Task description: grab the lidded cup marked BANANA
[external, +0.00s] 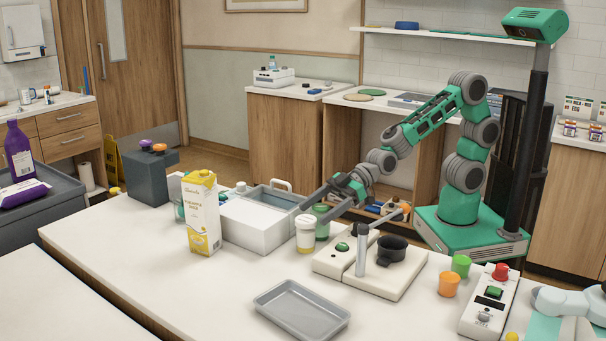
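I cannot read a BANANA mark on either cup. My gripper (313,213) reaches in from the right with its two dark fingers spread apart. The fingertips are close to the tops of both cups; I cannot tell whether they touch either one. Nothing is seen held.
A yellow-and-white carton (202,220) and an open box (253,226) stand left of the cups. A burner unit with a dark pot (391,249) stands to the right. A grey tray (301,310) lies in front.

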